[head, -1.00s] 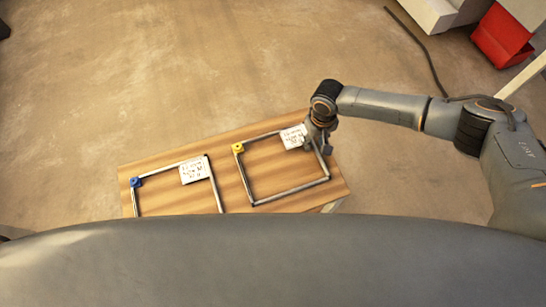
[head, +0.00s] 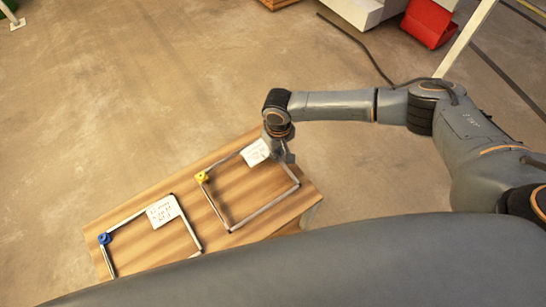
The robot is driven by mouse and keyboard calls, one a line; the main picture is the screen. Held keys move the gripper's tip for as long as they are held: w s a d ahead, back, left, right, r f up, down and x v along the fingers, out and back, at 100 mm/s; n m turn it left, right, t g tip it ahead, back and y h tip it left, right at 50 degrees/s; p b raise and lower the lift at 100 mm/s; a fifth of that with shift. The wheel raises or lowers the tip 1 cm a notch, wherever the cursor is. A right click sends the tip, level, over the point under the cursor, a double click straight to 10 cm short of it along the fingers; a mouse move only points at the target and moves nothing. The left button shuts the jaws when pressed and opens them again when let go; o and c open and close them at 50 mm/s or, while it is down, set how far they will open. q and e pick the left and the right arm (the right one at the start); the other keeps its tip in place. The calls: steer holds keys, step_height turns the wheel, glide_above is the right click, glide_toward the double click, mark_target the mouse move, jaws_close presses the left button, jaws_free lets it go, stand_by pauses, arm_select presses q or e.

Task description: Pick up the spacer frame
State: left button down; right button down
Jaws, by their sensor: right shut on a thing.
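Two rectangular metal spacer frames are at the wooden table (head: 185,188). The right spacer frame (head: 265,207) has a yellow corner piece (head: 202,177) and a white label (head: 256,152). The left spacer frame (head: 132,217) has a blue corner piece (head: 104,238) and a white label (head: 162,212); its near part is hidden by my body. My right gripper (head: 285,156) is shut on the right frame at its far right corner, beside the label. I cannot tell whether that frame is lifted off the table. My left gripper is not in view.
A red bin (head: 428,22) and a white box (head: 362,10) stand at the back right. A dark cable (head: 355,42) runs along the floor there. The concrete floor (head: 130,90) behind the table is clear.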

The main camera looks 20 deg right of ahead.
steer(key=s+a+r+b, duration=0.1)
steer(key=s+a+r, duration=0.1)
steer(key=s+r, duration=0.9)
steer(key=s, duration=0.2)
steer(key=shift+s+r, duration=0.2)
steer(key=shift+s, duration=0.2)
steer(key=shift+a, duration=0.2)
